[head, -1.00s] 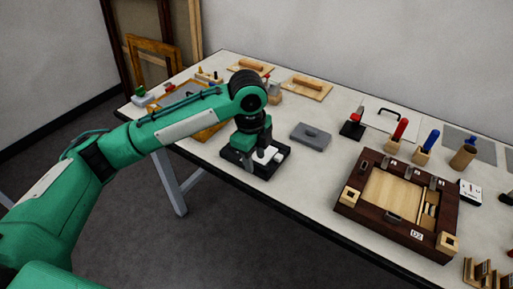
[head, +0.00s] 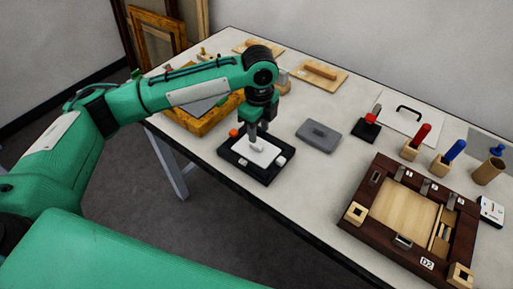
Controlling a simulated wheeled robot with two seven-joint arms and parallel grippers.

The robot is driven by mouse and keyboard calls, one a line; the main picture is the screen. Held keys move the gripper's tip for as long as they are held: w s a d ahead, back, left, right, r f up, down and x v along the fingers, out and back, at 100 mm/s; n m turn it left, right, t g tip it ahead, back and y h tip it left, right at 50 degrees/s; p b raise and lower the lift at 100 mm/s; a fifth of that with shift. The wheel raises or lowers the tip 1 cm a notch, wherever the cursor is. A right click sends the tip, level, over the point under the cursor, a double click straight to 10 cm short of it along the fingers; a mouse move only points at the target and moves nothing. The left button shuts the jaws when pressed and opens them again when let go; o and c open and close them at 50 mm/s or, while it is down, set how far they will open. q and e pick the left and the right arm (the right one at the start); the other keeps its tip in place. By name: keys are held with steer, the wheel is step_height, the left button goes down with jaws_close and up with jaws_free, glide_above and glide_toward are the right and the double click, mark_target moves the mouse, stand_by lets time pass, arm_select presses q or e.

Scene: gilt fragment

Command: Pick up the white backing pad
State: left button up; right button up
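The white backing pad (head: 262,156) is a flat white piece with a small pale grip (head: 257,146) on top. It is at the black tray (head: 232,158) near the table's front edge; I cannot tell whether it lies flat in the tray or slightly above it. My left gripper (head: 259,136) points down over the pad, its two fingers apart at the grip. Whether the fingers touch the grip is too small to tell. My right gripper is not in view.
A grey lidded block (head: 319,136) sits right of the tray. A dark wooden frame fixture (head: 368,190) stands further right. A gilt frame (head: 190,122) lies on the left, with a small orange knob (head: 233,132) near the tray. Bare table separates tray and fixture.

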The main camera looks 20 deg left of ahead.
mark_target(259, 146)
arm_select(q)
steer(key=shift+w+f, duration=0.1)
steer(key=shift+f, duration=0.85)
steer(key=shift+w+f+p, duration=0.1)
steer(key=shift+f+p, duration=0.2)
steer(key=shift+f, duration=0.35)
steer(key=f, duration=0.3)
steer(key=shift+w+f+p, duration=0.2)
steer(key=shift+f+p, duration=0.05)
steer(key=shift+p, duration=0.15)
steer(key=shift+f, duration=0.25)
steer(key=c, duration=0.9)
jaws_close()
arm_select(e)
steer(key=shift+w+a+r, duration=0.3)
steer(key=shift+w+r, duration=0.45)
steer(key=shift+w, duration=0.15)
